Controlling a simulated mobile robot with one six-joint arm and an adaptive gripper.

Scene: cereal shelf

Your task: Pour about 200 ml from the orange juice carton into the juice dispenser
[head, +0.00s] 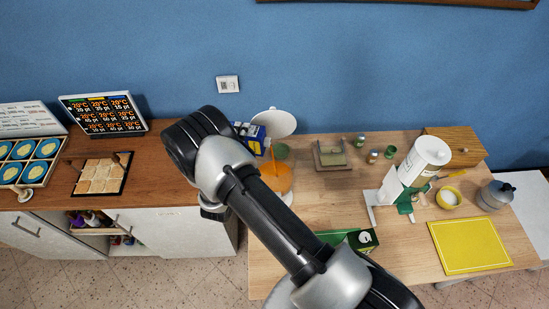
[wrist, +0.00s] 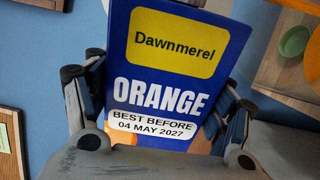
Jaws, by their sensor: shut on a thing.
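The orange juice carton (wrist: 165,95) is blue with a yellow label and the word ORANGE, and fills the middle of the wrist view. My gripper (wrist: 155,80) is shut on it, with a finger on each side. In the head view the carton (head: 254,138) shows just past my arm, above the counter, and looks tilted; its spout is hidden. The juice dispenser (head: 277,178), orange with a white base, stands on the wooden table, partly behind my forearm. In the wrist view, orange parts (wrist: 313,62) of it appear at the right edge. Its fill level cannot be made out.
A white disc (head: 275,122) and a green bowl (head: 281,151) are close to the carton. A green box (head: 363,240) sits near my forearm. The table's middle is clear.

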